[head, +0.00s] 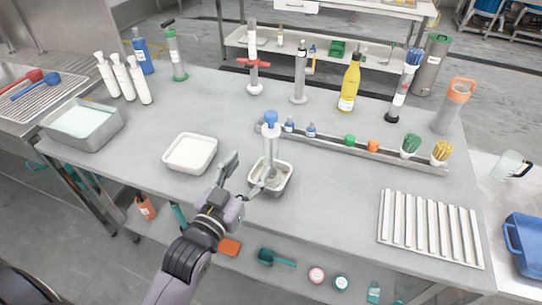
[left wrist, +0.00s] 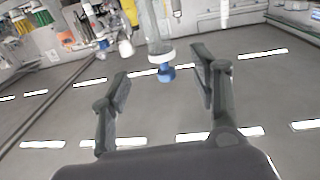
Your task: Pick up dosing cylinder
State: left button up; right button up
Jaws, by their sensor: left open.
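A clear cylinder with a blue top (head: 270,145), which looks like the dosing cylinder, stands upright in a small metal tray (head: 285,190) near the table's front edge. My left gripper (head: 250,172) is open, just left of its lower part. In the left wrist view the clear cylinder shows with a white collar and blue top (left wrist: 162,60), in the gap between the open fingers (left wrist: 160,82). I cannot tell whether a finger touches it. My right gripper is not in view.
A white tray (head: 190,153) stands to the left. Behind is a long rack (head: 330,142) with small bottles and brushes; several tall cylinders and a yellow bottle (head: 350,82) stand farther back. A ribbed tray (head: 430,228) lies at right. The table between is clear.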

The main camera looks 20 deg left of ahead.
aim_at(268, 143)
pick_arm(q)
jog(key=w, duration=0.4)
jog(key=w+p, duration=0.1)
jog(key=w, duration=0.1)
jog(key=shift+w+d, duration=0.25)
jog(key=shift+d, duration=0.15)
jog(key=shift+w+d+f+p, duration=0.15)
jog(key=shift+w+p, duration=0.1)
jog(key=shift+w, duration=0.75)
jog(key=shift+w+d+f+p, duration=0.15)
jog(key=shift+w+p, duration=0.1)
jog(key=shift+w, duration=0.75)
jog(key=shift+w+d+f+p, duration=0.15)
jog(key=shift+w+p, duration=0.1)
jog(key=shift+w, duration=0.75)
jog(key=shift+s, duration=0.1)
jog(key=shift+c, duration=0.7)
grip_shut()
jog(key=shift+r, duration=0.1)
